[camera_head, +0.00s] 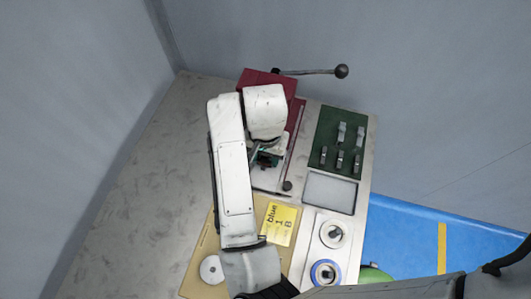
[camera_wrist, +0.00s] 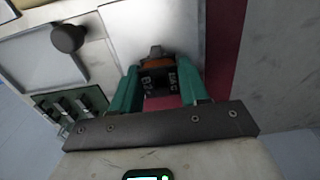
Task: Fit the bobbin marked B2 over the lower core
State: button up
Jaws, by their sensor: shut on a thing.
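My gripper (camera_wrist: 170,92) has two teal fingers closed on the sides of a dark bobbin (camera_wrist: 158,84). White lettering on the bobbin reads B2, with more print beside it that is hard to read. An orange-brown band shows at its far end in the wrist view. In the head view my gripper (camera_head: 266,160) is over the pale plate beside the red machine (camera_head: 257,79), partly hidden by my arm. I cannot make out the lower core; the bobbin and my gripper may cover it. Whether the bobbin touches anything below is unclear.
A lever with a ball knob (camera_head: 342,71) extends right from the machine. A green mat (camera_head: 316,147) holds several grey parts. A grey tray (camera_head: 329,192), two spools and a yellow note (camera_head: 279,224) lie nearer. The table's left side is clear.

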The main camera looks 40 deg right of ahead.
jog(key=shift+f, duration=0.15)
jog(key=o, duration=0.9)
notch_tip(320, 180, up, 11)
jog(key=shift+f, duration=0.1)
